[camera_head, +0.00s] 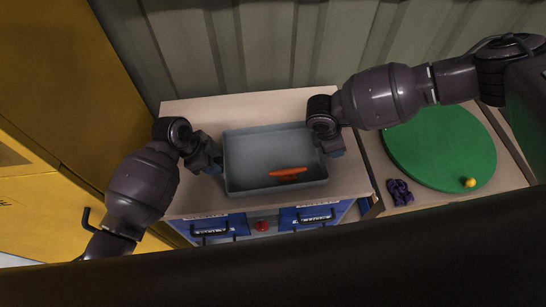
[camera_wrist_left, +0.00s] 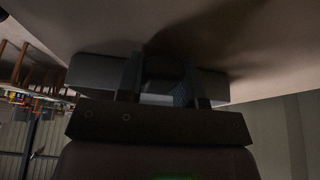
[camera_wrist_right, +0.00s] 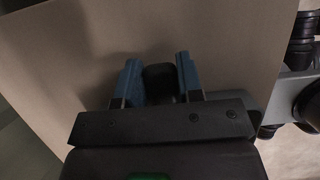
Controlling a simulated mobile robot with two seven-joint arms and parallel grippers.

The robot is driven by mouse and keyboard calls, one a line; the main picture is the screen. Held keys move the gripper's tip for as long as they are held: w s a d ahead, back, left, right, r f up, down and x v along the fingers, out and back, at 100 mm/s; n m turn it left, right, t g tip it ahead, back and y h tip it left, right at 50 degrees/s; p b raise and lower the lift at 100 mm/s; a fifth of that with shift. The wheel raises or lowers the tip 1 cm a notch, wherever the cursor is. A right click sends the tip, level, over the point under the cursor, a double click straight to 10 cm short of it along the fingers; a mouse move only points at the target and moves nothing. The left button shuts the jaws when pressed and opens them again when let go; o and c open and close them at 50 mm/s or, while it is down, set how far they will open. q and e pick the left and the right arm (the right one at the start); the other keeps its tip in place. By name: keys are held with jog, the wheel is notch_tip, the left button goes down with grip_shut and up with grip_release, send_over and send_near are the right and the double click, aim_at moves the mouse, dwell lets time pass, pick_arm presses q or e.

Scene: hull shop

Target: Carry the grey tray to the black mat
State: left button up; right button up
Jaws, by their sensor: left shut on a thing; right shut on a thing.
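The grey tray (camera_head: 255,150) sits on or just over the light worktop in the head view; I cannot tell if it touches. A long orange-red object (camera_head: 288,174) lies inside it. My left gripper (camera_head: 217,168) is shut on the tray's left side, and my right gripper (camera_head: 333,152) is shut on its right side. In the left wrist view the left fingers (camera_wrist_left: 160,88) close around a dark part, with a grey strip behind. In the right wrist view the right fingers (camera_wrist_right: 160,82) also close around a dark part. I see no black mat.
A green round mat (camera_head: 440,140) lies on the right surface, with a small yellow ball (camera_head: 469,182) on it. A purple object (camera_head: 399,191) lies just in front. The worktop (camera_head: 190,110) is clear behind the tray. A yellow cabinet (camera_head: 60,120) stands left, a corrugated wall behind.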

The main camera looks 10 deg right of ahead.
pick_arm(q)
grip_shut()
pick_arm(e)
grip_shut()
pick_arm(q)
jog(key=shift+r, duration=0.15)
pick_arm(e)
jog(key=shift+r, duration=0.15)
